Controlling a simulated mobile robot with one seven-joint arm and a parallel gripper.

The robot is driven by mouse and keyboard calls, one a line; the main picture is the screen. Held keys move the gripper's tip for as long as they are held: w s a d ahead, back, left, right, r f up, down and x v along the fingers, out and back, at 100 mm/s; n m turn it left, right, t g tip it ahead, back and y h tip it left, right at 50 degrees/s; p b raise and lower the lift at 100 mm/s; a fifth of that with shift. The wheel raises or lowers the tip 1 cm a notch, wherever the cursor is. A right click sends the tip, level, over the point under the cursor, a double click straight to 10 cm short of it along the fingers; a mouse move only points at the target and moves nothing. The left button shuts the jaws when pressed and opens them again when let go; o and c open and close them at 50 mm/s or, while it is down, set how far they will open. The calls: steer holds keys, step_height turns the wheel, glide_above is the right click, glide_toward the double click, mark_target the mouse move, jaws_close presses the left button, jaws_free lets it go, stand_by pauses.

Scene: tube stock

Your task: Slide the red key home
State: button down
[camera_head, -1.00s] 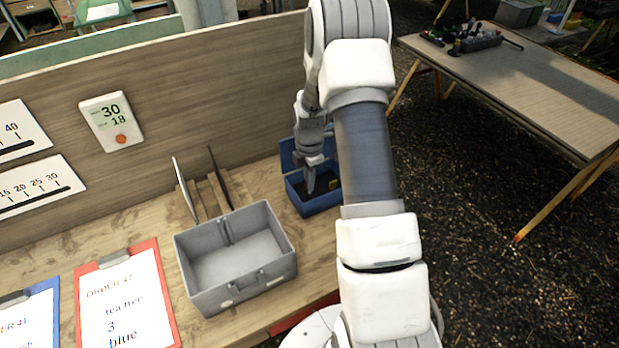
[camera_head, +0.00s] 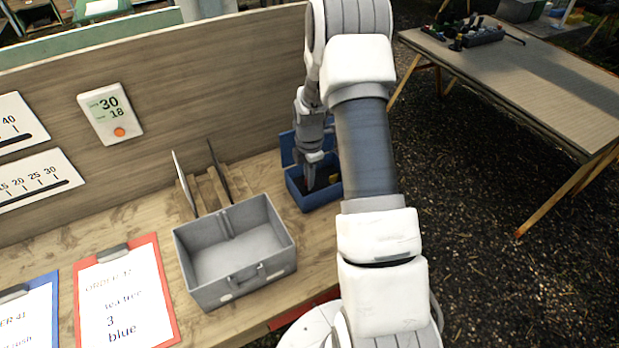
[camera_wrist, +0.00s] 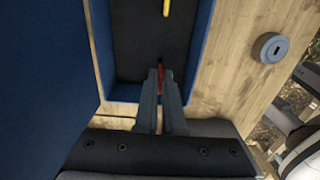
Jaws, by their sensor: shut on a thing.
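The red key (camera_wrist: 160,80) shows as a thin red strip between the fingertips of my gripper (camera_wrist: 161,72). The gripper is shut on it, and the fingers hide most of the key. In the head view, my gripper (camera_head: 309,186) points down into an open blue box (camera_head: 318,203) with a dark inside. The blue box also fills the middle of the wrist view (camera_wrist: 199,60). A round grey piece with a dark slot (camera_wrist: 271,47) is on the wooden bench to the right of the box, apart from the gripper.
A yellow item (camera_wrist: 166,8) lies inside the blue box. The box walls surround my fingers. A wooden back panel (camera_head: 220,90) bounds the bench.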

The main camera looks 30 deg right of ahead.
steer(key=shift+f, duration=0.15)
steer(key=shift+f+b, duration=0.8)
steer(key=shift+f+b, duration=0.5)
steer(key=shift+f, duration=0.05)
steer(key=c, duration=0.9)
jaws_free()
steer(key=shift+c, duration=0.2)
